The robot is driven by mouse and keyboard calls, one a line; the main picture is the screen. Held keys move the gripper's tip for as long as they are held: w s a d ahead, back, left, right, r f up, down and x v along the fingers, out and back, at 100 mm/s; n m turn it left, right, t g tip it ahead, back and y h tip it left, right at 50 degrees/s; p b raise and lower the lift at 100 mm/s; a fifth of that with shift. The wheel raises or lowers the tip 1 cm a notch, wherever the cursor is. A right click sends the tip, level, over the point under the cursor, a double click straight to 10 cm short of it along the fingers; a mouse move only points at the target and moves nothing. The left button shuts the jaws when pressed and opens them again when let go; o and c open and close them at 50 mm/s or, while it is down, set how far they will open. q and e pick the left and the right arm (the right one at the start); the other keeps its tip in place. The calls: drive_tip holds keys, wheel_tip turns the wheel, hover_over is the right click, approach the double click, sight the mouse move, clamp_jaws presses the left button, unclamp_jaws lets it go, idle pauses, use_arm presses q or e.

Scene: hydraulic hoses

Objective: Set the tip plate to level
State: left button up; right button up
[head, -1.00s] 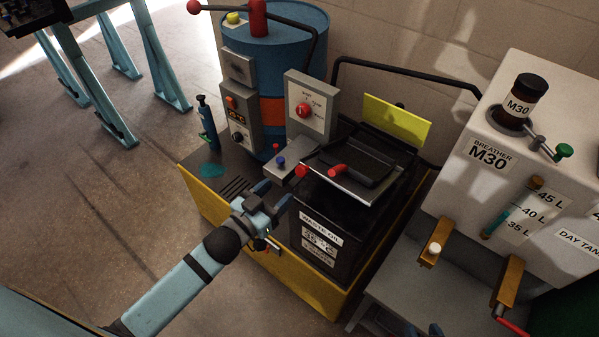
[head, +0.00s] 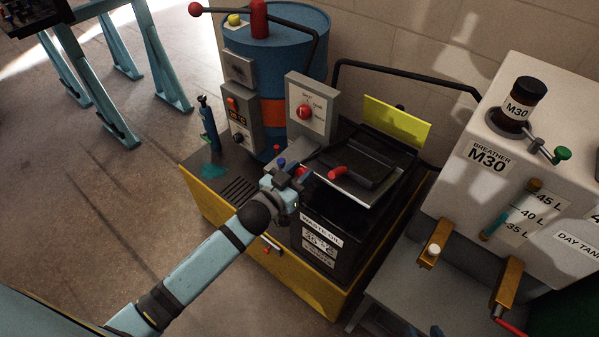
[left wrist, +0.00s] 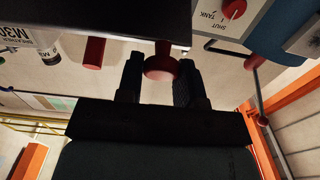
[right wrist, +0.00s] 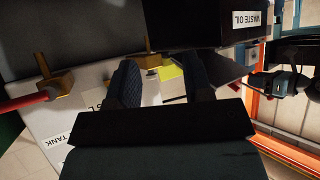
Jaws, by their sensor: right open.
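The tip plate (head: 342,188) is a dark tray-like plate on top of the black waste oil box (head: 318,213), and it looks tilted in the head view. A red knob (head: 301,171) sits at its left front corner. My left gripper (head: 292,177) is at this corner and partly covers the knob. In the left wrist view the red knob (left wrist: 160,64) lies between the two fingertips, which look close against its sides. A red grip (head: 337,172) lies on the plate. My right gripper (right wrist: 162,85) is open and empty, below the waste oil box in its own view.
A grey selector box (head: 306,106) with a red knob stands behind the plate, before a blue drum (head: 288,50). A yellow-green panel (head: 397,122) rises behind the plate. The white day tank (head: 460,205) with brass taps is at the right.

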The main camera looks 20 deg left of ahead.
use_arm(q)
clamp_jaws()
wheel_tip(320, 180, down, 12)
drive_tip(key=s+t+h+b, duration=0.1)
drive_tip(key=s+t+b, duration=0.1)
drive_tip(key=b, duration=1.1)
drive_tip(key=shift+s+a+r+t, duration=0.2)
drive_tip(key=shift+s+a+t, duration=0.15)
drive_tip(key=shift+t, duration=0.25)
use_arm(e)
wheel_tip(320, 180, down, 7)
drive_tip(key=a, duration=0.1)
drive_tip(key=shift+w+f, duration=0.2)
drive_tip(key=shift+w, duration=0.2)
use_arm(q)
drive_tip(key=shift+f, duration=0.1)
drive_tip(key=o, duration=0.6)
unclamp_jaws()
drive_tip(key=shift+w+a, duration=0.1)
drive_tip(key=shift+w, duration=0.05)
drive_tip(key=shift+o, duration=0.2)
use_arm(e)
drive_tip(key=shift+f, duration=0.15)
use_arm(q)
drive_tip(key=shift+r, duration=0.2)
